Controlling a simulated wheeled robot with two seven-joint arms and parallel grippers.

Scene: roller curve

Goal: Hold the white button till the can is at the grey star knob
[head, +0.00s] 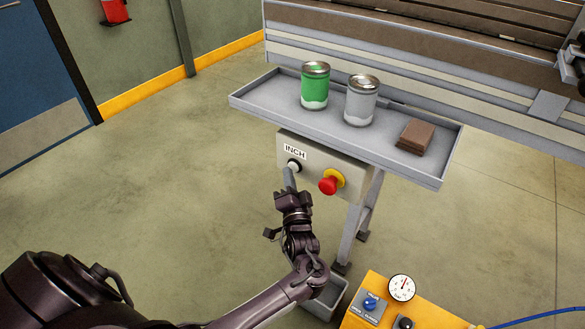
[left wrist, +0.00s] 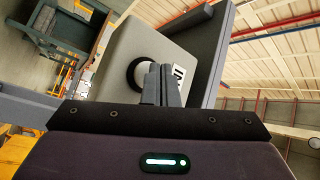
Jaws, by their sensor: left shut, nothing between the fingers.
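The white button (head: 294,165) sits below the INCH label on the grey control box (head: 312,173), left of a red stop button (head: 329,186) on a yellow collar. My left gripper (head: 289,180) is shut and empty, its fingertips at the white button. In the left wrist view the shut fingers (left wrist: 163,84) overlap the button's dark ring (left wrist: 133,75) and partly hide the button. I cannot tell whether they touch or press it. A green can (head: 315,87) and a grey can (head: 361,101) stand upright on the tray. I cannot make out a grey star knob. My right gripper is out of view.
The grey tray (head: 262,92) above the box also holds a brown block stack (head: 416,137). The conveyor (head: 400,55) runs behind it. A yellow panel (head: 425,318) with a gauge (head: 402,288) stands at the lower right. Floor to the left is clear.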

